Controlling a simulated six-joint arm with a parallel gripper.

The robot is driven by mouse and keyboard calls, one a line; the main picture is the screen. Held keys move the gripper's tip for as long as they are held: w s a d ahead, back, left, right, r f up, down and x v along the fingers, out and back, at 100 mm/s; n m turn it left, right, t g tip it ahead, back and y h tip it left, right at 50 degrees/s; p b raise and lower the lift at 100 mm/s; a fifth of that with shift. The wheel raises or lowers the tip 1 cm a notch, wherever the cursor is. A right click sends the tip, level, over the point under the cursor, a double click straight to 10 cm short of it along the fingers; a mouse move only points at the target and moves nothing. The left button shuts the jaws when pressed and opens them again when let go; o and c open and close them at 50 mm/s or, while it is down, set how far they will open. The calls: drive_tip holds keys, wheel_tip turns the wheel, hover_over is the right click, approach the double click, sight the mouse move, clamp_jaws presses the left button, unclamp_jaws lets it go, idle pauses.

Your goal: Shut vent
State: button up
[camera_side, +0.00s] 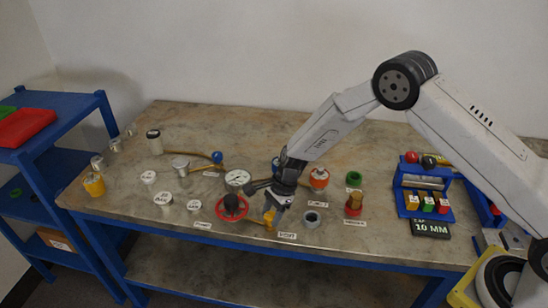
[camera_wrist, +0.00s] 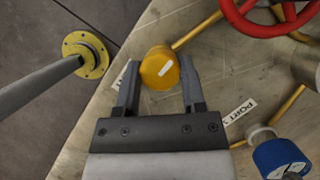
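A yellow knob with a white mark on top (camera_wrist: 160,68) sits between the two fingers of my gripper (camera_wrist: 160,85) in the wrist view. The fingers are spread, one on each side of it. Contact with the knob cannot be made out clearly. In the side view, my gripper (camera_side: 275,205) points down over the bench's front edge, and the yellow knob (camera_side: 268,216) shows beside its fingertips, partly hidden. A white label reading VENT (camera_side: 287,235) lies just in front of it.
A red handwheel (camera_side: 231,207) stands close on the left; it also shows at the wrist view's top right (camera_wrist: 265,18). A grey fitting (camera_side: 311,219) is close on the right. A gauge (camera_side: 237,178) and orange-topped vessel (camera_side: 319,178) stand behind. The bench's back is mostly clear.

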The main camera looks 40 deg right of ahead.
clamp_jaws()
drive_tip(key=shift+n, duration=0.5)
drive_tip(key=shift+w+n+g, duration=0.1)
drive_tip(key=shift+n+g, duration=0.6)
drive_tip(key=shift+n, duration=0.5)
drive_tip(key=n+g, duration=0.1)
drive_tip(key=n, duration=0.2)
drive_tip(key=shift+n+h, duration=0.4)
drive_tip(key=n, duration=0.2)
drive_tip(key=n+g+h, duration=0.1)
drive_tip(key=n, duration=0.2)
drive_tip(key=shift+w+a+g+h, duration=0.1)
drive_tip(key=shift+a+g+h, duration=0.05)
drive_tip(key=shift+g+h, duration=0.15)
drive_tip(key=n+h, duration=0.1)
drive_tip(key=n, duration=0.2)
drive_tip(key=n+h, duration=0.1)
drive_tip(key=n, duration=0.1)
drive_tip(key=shift+n+g, duration=0.3)
drive_tip(key=shift+n, duration=0.1)
